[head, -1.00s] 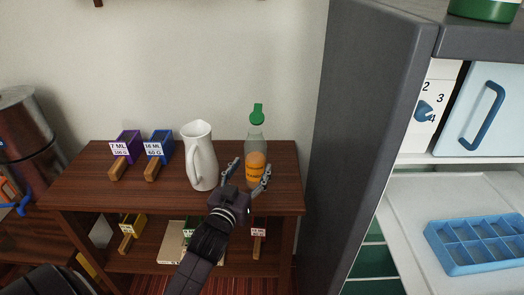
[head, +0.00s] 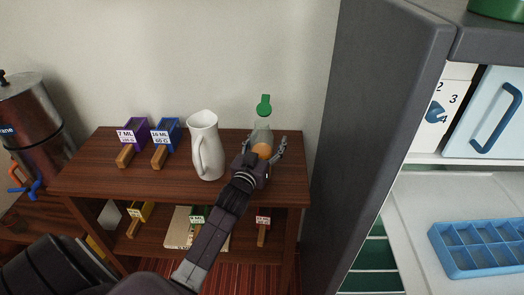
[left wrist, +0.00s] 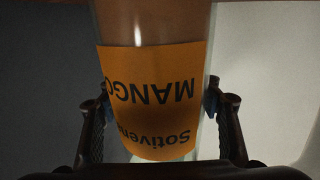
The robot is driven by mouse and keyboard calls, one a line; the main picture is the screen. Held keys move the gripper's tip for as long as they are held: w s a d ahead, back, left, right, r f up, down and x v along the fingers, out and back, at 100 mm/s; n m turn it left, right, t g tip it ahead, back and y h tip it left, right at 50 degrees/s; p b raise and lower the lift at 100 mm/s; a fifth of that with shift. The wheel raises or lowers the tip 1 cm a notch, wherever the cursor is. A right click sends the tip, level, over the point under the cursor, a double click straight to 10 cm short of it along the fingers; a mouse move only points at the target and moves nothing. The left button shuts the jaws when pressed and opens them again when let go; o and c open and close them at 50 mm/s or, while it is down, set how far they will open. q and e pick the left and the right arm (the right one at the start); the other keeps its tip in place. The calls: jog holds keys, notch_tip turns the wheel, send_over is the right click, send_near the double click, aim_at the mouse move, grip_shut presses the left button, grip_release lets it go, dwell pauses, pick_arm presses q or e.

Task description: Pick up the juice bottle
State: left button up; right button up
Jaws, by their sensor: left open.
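The juice bottle (head: 263,137) stands on the wooden shelf at its right end, clear with a green cap and an orange label. In the left wrist view the bottle (left wrist: 155,90) fills the middle, its label reading MANGO upside down. My left gripper (head: 265,150) is around the bottle from the front, one finger on each side, and hides its lower part. In the left wrist view the open fingers of the gripper (left wrist: 157,105) flank the label closely; whether the pads touch the glass I cannot tell. My right gripper is not in view.
A white pitcher (head: 205,147) stands just left of the bottle. A purple scoop (head: 133,133) and a blue scoop (head: 166,133) lie further left. A tall grey cabinet side (head: 372,120) rises to the right. A metal urn (head: 38,115) stands at far left.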

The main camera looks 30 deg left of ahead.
pick_arm(q)
grip_shut()
jog(key=shift+r, duration=0.15)
dwell(0.4)
notch_tip(320, 180, up, 20)
jog(key=shift+b, duration=0.5)
